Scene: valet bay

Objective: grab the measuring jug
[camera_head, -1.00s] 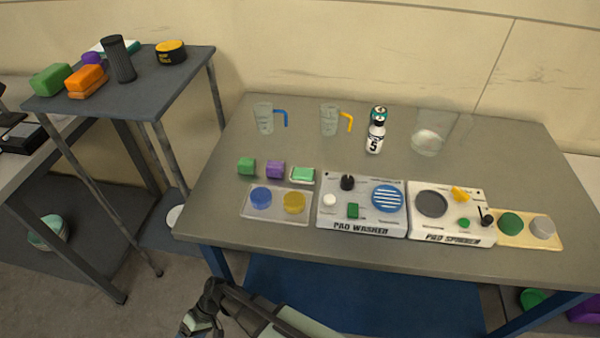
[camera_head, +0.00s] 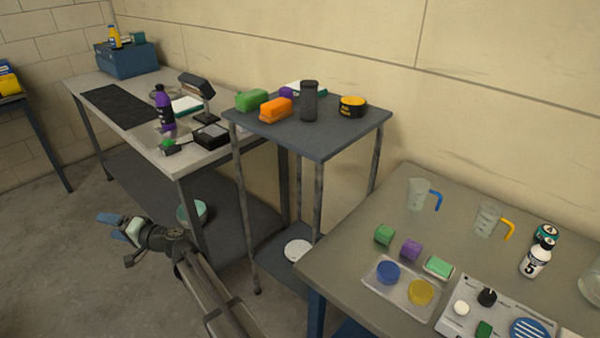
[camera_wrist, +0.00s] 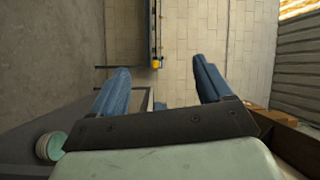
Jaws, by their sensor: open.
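Two clear measuring jugs stand upright on the right table in the head view. One has a blue handle (camera_head: 418,194); the other, to its right, has a yellow handle (camera_head: 487,218). My gripper (camera_head: 116,225) is low at the left in the head view, over the floor in front of the long bench, far from both jugs. In the wrist view its two blue fingers (camera_wrist: 160,82) are spread with nothing between them. Neither jug shows in the wrist view.
A grey stand (camera_head: 330,139) with sponges, a dark cylinder and a yellow-black tin is between my gripper and the jug table (camera_head: 340,262). The long bench (camera_head: 110,82) is at left. A black-and-white bottle (camera_head: 535,262) stands right of the jugs. Floor (camera_head: 60,250) at left is clear.

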